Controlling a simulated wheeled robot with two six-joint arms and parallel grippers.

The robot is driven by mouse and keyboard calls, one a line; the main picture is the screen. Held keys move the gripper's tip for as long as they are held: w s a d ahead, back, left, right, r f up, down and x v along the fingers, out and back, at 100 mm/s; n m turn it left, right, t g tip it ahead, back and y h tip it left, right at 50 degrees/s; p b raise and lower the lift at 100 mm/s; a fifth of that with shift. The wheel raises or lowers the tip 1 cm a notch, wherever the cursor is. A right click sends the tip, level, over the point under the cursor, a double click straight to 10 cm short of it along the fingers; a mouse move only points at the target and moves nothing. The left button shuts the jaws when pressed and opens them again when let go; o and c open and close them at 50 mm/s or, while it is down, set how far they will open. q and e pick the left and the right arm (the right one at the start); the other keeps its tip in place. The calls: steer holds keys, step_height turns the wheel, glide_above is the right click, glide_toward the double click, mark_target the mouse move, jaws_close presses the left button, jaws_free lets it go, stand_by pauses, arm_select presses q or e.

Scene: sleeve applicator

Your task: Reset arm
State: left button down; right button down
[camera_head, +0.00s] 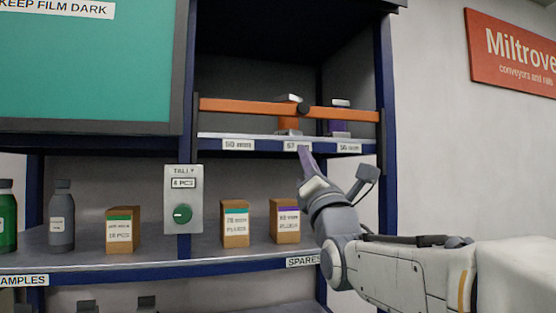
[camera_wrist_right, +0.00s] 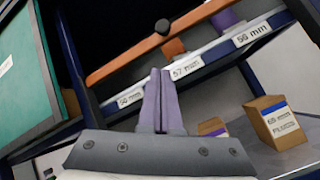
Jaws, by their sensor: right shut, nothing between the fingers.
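My right gripper (camera_head: 304,158) is shut and empty, its fingertips pointing up just in front of the upper shelf edge, by the "57 mm" label. In the right wrist view its two purple-grey fingers (camera_wrist_right: 161,100) are together with nothing between them, and the tips overlap the shelf edge near that label (camera_wrist_right: 186,67). I cannot tell whether they touch it. The right arm comes in from the lower right. My left gripper is not in view.
An orange bar (camera_head: 240,106) with a dark knob (camera_head: 302,109) crosses the upper shelf. Behind it stand an orange item (camera_head: 288,125) and a purple item (camera_head: 341,128). Below are small boxes (camera_head: 235,224), a tally box (camera_head: 183,215) and bottles (camera_head: 61,225). Free room lies right of the rack.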

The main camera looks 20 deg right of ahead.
steer(key=shift+v, duration=0.9)
steer(key=w+a+f+m+g+y, duration=0.1)
steer(key=a+f+m+g+y, duration=0.35)
steer(key=f, duration=0.65)
steer(key=w+a+f+m+g+y, duration=0.1)
steer(key=w+a+f+m+g, duration=0.15)
steer(key=a+f+g, duration=0.55)
steer(key=s+a+f+m+g, duration=0.1)
steer(key=s+a+f+m, duration=0.15)
steer(key=f, duration=0.35)
steer(key=s+a+f+m+g, duration=0.1)
steer(key=s+a+f, duration=0.15)
steer(key=f, duration=0.45)
steer(key=s+f+m+g+h, duration=0.1)
steer(key=s+f+m+g, duration=0.4)
steer(key=s+f, duration=0.4)
steer(key=s+d+f+m+g+h, duration=0.1)
steer(key=s+f+m+g, duration=0.4)
steer(key=s, duration=1.1)
step_height(320, 180, down, 4)
steer(key=shift+s+r+g+h, duration=0.1)
steer(key=shift+s+g+h, duration=0.1)
steer(key=shift+g+h, duration=0.25)
